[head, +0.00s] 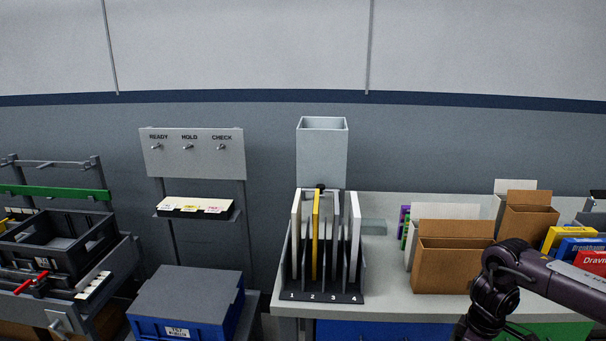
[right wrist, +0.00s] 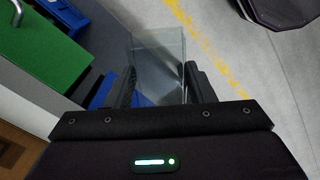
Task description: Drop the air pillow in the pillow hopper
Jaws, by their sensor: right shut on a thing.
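The air pillow (right wrist: 158,55) is a clear, see-through block in the right wrist view. My right gripper (right wrist: 160,85) is shut on it, with one dark finger on each side, and holds it above the floor beside the bench. A tall grey open-topped box (head: 322,155), which looks like the pillow hopper, stands at the back of the bench in the head view, behind a slotted rack. The pillow is well away from it. In the head view my right arm shows at the lower right, but its gripper is outside the frame. My left gripper is in neither view.
The numbered rack (head: 320,297) with upright white and yellow panels stands before the grey box. Cardboard boxes (head: 455,265) and coloured cartons (head: 585,250) crowd the bench's right. A blue bin (head: 175,325) is at lower left. A pale translucent piece (head: 373,227) lies behind the rack.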

